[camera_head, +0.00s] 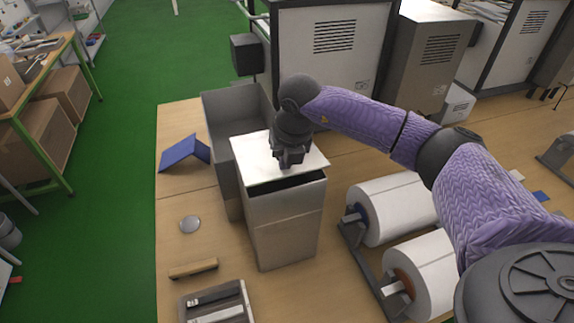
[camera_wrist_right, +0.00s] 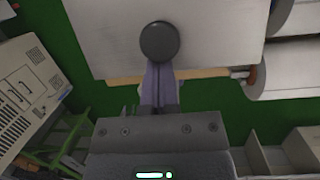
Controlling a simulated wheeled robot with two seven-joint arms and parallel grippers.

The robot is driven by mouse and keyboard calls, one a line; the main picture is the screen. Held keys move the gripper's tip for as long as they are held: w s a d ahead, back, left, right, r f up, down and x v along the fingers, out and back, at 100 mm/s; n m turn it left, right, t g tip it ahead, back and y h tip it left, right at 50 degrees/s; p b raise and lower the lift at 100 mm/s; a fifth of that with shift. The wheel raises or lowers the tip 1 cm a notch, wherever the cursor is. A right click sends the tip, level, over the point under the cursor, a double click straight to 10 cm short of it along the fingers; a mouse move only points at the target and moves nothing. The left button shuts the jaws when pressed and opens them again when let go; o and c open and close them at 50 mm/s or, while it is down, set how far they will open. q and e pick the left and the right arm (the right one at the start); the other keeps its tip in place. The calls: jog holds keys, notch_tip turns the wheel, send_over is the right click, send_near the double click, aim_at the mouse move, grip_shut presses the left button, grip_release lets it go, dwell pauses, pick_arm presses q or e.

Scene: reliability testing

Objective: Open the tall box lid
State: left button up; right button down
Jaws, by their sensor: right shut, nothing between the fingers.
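The tall box (camera_head: 285,235) is a grey, narrow box standing on the wooden table. Its white lid (camera_head: 252,158) sits over the top, with a dark gap visible below the lid's front right edge, so the lid is not flush there. The lid also fills the top of the right wrist view (camera_wrist_right: 105,35), with a dark round knob (camera_wrist_right: 160,41) on it. My right gripper (camera_head: 288,162) is shut and empty, pointing down at the lid. Its purple fingers (camera_wrist_right: 160,85) reach toward the knob; whether they touch the lid is unclear. My left gripper is not in view.
An open grey bin (camera_head: 222,110) stands directly behind and left of the box. White rolls (camera_head: 395,205) on a stand lie to the right. A blue folded piece (camera_head: 183,152), a round disc (camera_head: 190,224) and a tray (camera_head: 215,302) are on the left side of the table.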

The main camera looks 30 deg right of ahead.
jog(key=w+d+r+p, duration=0.2)
jog(key=w+r+p, duration=0.2)
jog(key=w+r, duration=0.5)
jog(key=shift+w+v, duration=0.2)
jog(key=shift+v, duration=0.75)
jog(key=shift+w+d, duration=0.15)
